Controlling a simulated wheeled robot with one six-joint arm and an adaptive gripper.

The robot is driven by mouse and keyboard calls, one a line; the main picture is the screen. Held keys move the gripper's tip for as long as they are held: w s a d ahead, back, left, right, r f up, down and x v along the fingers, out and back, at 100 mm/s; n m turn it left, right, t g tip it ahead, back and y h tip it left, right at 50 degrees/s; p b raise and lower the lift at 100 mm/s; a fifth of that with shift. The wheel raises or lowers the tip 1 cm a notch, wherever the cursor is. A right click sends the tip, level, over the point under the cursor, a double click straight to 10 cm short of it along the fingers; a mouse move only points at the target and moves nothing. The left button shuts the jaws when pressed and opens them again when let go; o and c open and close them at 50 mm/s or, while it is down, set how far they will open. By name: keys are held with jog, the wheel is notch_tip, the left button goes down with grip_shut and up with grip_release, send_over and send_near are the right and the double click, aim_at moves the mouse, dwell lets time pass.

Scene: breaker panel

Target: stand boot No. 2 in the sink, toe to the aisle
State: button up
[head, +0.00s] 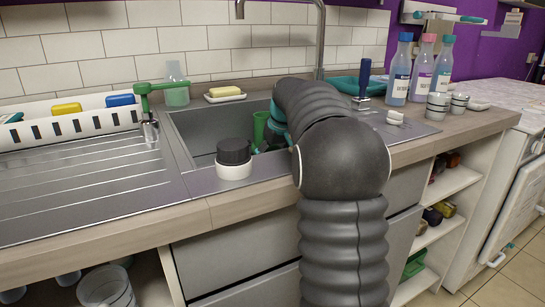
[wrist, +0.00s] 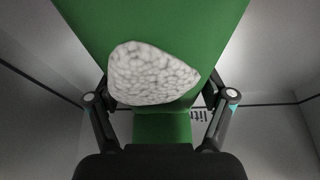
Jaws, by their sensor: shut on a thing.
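In the head view the gripper is mostly hidden by my arm. I cannot see a number on the boot, which way its toe points, or whether it touches the sink floor.
A white jar with a black lid (head: 234,160) stands at the sink's front edge. A tap (head: 320,40) rises behind the sink. A soap dish (head: 225,95) sits on the back ledge.

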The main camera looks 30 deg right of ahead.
jog(key=o, duration=1.6)
jog(key=shift+f, duration=0.15)
jog(key=p+v, duration=0.1)
jog(key=v, duration=1.1)
jog(key=shift+r, duration=0.25)
